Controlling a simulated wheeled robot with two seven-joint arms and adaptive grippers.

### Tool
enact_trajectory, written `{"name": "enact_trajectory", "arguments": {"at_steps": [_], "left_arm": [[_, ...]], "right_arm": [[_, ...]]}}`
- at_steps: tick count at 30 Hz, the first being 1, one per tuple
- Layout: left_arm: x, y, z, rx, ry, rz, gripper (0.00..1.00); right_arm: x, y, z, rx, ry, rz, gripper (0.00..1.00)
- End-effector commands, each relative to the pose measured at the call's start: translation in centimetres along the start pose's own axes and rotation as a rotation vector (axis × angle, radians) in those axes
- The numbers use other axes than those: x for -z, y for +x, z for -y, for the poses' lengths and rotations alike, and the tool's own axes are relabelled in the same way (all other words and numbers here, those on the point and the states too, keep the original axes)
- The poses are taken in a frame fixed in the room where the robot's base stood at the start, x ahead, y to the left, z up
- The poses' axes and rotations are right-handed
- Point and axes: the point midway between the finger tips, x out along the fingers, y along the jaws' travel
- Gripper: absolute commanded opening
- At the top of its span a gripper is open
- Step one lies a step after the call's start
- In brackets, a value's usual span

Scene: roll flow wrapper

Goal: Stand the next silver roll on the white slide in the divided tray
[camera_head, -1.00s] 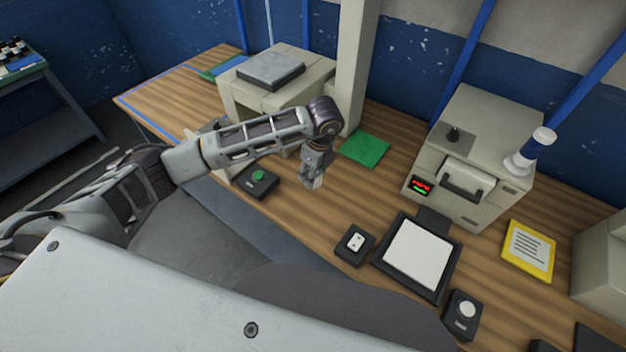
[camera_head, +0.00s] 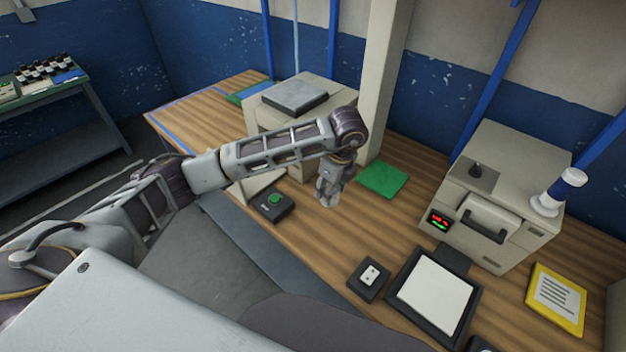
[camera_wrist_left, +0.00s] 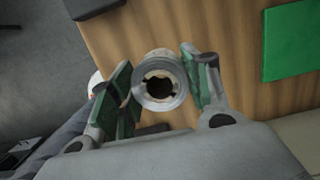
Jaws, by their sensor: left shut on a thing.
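My left gripper (camera_head: 328,194) hangs over the wooden bench, in front of the beige machine. In the left wrist view its two green-padded fingers (camera_wrist_left: 168,88) are shut on a silver roll (camera_wrist_left: 160,78). The roll's open end with a pale core and dark hole faces the camera. In the head view the roll is hard to make out at the gripper's tip. A pale sloping piece (camera_head: 262,181), perhaps the white slide, shows partly behind my arm. On the side table at the far left is a holder with several small dark-topped items (camera_head: 47,67), perhaps the divided tray. My right gripper is not seen.
A black box with a green button (camera_head: 274,203) stands left of the gripper. A green mat (camera_head: 383,180) lies to its right. A second beige machine (camera_head: 505,200), a framed white pad (camera_head: 434,292) and a yellow card (camera_head: 557,298) are farther right.

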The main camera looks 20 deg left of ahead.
Motion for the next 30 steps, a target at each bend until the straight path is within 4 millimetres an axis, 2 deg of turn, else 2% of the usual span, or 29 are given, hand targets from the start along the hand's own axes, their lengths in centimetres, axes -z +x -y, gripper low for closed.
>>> {"name": "enact_trajectory", "arguments": {"at_steps": [11, 30], "left_arm": [[0.08, 0.04, 0.02, 0.019, 0.12, 0.0, 0.16], [0.42, 0.19, 0.18, 0.099, 0.644, 0.0, 0.16]], "right_arm": [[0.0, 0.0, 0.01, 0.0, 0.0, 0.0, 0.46], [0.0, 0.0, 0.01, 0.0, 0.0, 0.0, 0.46]]}}
